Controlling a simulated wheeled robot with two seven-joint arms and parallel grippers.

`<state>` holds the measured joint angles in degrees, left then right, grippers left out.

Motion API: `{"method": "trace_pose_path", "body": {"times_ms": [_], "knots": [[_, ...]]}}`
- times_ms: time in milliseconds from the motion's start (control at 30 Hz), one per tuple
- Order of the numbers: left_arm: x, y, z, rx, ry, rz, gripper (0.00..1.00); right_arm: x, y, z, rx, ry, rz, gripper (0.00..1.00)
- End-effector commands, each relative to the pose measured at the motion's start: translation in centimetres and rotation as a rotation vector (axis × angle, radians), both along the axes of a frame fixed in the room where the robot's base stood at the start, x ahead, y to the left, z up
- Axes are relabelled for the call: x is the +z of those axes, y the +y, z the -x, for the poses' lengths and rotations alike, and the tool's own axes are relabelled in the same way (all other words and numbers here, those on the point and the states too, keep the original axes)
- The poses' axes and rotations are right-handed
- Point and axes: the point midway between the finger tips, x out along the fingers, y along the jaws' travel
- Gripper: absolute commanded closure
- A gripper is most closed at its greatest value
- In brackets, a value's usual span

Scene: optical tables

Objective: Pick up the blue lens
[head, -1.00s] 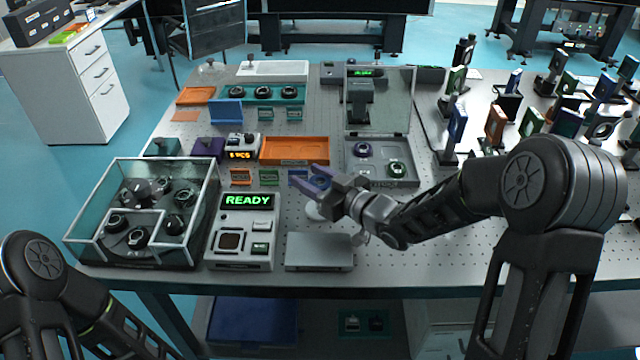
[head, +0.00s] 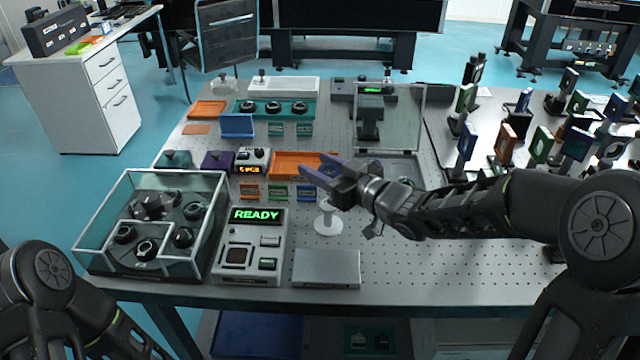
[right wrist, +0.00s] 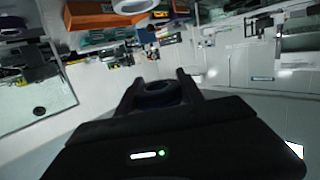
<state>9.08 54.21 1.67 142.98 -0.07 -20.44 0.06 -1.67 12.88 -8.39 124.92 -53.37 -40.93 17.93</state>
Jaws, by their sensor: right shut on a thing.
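My right gripper (head: 318,167) is raised above the middle of the optical table, its fingers pointing left. It is shut on a small dark round lens with a blue tint (right wrist: 160,87), which sits between the two fingers in the right wrist view. In the head view the lens (head: 333,171) is small and partly covered by the fingers. My left gripper is out of the picture; only part of my left arm shows at the lower left.
A white round stand (head: 328,220) is below the right gripper. An orange tray (head: 290,160) lies just behind it. A glass-walled box (head: 95,235) and the READY device (head: 245,255) stand at left. A clear-lidded case (head: 418,165) is partly hidden by my right arm.

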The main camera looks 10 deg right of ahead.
Motion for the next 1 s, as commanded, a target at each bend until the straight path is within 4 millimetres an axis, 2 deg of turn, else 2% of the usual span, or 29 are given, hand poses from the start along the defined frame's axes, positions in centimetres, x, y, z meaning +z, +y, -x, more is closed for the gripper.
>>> {"method": "trace_pose_path", "body": {"times_ms": [67,200,833,1000], "knots": [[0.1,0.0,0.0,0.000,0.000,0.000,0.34,1.4,0.0,0.0,0.001,-0.005,0.000,0.96],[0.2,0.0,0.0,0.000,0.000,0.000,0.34,2.3,0.1,0.0,0.001,-0.001,0.000,0.96],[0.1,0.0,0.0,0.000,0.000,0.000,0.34,2.4,0.1,0.0,0.002,0.001,-0.001,0.96],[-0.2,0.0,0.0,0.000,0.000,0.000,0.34,1.9,1.0,0.1,0.017,0.002,-0.001,0.96]]}}
